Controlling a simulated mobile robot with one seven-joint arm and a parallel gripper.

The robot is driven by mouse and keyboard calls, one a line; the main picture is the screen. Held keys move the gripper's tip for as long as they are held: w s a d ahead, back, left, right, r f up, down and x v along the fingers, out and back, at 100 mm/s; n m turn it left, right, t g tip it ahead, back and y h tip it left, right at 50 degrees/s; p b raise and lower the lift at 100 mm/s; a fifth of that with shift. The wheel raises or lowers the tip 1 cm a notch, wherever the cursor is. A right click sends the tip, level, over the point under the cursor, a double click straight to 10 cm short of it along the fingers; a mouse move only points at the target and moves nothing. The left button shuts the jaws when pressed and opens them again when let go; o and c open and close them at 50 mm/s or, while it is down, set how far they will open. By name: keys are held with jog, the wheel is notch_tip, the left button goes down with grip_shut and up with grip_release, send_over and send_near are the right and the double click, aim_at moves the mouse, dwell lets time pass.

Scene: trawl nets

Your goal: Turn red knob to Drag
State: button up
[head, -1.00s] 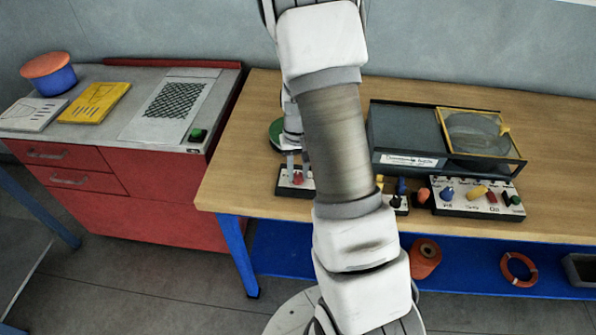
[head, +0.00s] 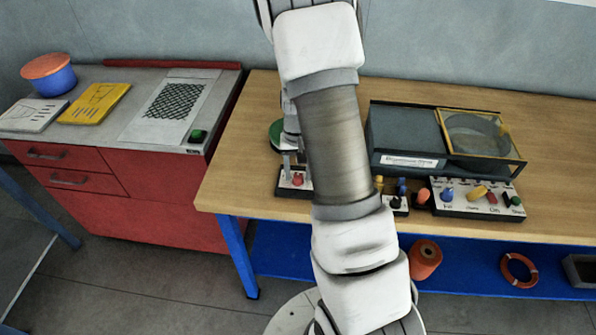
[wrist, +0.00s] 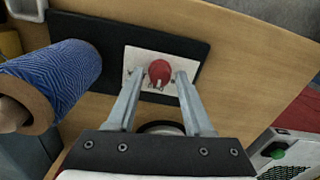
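The red knob (wrist: 159,72) sits on a small white plate (wrist: 138,60) on a dark base. In the head view the red knob (head: 297,180) shows at the left part of the wooden table, beside my arm. My gripper (wrist: 154,76) is open in the wrist view, with one finger on each side of the knob. I cannot tell whether the fingers touch it. The plate's markings are too small to read. In the head view my arm hides part of the base, and the gripper (head: 292,168) shows just above the knob.
A blue spool (wrist: 65,72) stands close to the left of my gripper in the wrist view. In the head view a panel with several knobs (head: 475,208) and a dark machine (head: 405,140) are right of my arm. A red cabinet (head: 120,210) stands at the left.

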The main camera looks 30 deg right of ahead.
jog(key=shift+o, duration=0.4)
notch_tip(320, 180, up, 18)
jog(key=p, duration=0.1)
jog(key=shift+f, duration=0.25)
dwell(0.4)
